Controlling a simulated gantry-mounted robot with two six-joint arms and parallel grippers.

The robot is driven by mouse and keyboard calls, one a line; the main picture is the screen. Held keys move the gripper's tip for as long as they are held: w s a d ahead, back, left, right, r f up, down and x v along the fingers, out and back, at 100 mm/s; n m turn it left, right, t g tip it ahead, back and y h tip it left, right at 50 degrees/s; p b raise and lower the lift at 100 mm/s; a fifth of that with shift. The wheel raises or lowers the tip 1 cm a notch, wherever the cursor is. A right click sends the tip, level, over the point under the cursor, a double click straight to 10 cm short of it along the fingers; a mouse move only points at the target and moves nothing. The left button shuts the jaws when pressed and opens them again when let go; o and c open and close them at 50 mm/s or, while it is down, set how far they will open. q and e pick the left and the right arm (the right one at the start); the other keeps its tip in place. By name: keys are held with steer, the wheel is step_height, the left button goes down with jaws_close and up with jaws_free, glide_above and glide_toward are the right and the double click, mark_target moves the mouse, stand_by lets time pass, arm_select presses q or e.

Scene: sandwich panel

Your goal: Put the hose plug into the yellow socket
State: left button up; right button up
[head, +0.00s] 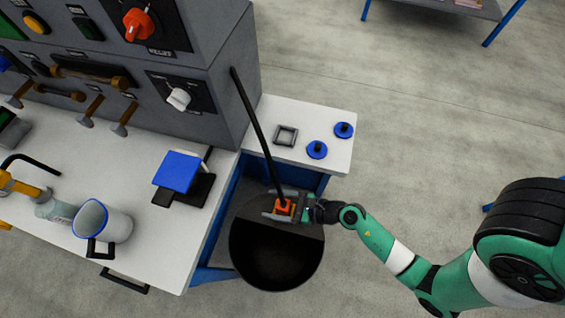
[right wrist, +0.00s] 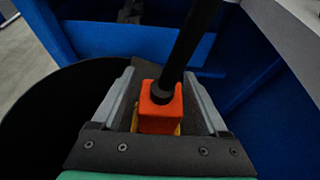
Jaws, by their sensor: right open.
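An orange block (head: 284,206) with a long black hose or rod (head: 258,130) rising from it is at my right gripper (head: 277,205), above a round black bin. In the right wrist view the orange block (right wrist: 160,112) stands between the two spread fingers of my right gripper (right wrist: 164,92), with visible room on both sides. The black hose (right wrist: 190,50) runs up from its top. A little yellow shows under and beside the block; I cannot tell whether it is the socket. My left gripper is not in view.
The black bin (head: 276,262) is below the right gripper. A white side table (head: 300,112) with two blue knobbed discs (head: 317,150) stands behind. A worktop (head: 150,240) with a mug (head: 103,222) and a grey control panel (head: 222,100) are at left.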

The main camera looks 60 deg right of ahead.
steer(key=shift+r, duration=0.15)
steer(key=shift+s+d+r, duration=0.15)
steer(key=shift+s, duration=0.1)
steer(key=p+v, duration=0.2)
steer(key=v, duration=0.7)
steer(key=shift+d+r+p, duration=0.1)
steer(key=shift+p, duration=0.3)
steer(key=shift+a+p+v, duration=0.2)
steer(key=shift+p+v, duration=0.1)
steer(key=shift+v, duration=0.8)
steer(key=shift+s, duration=0.15)
steer(key=shift+d, duration=0.1)
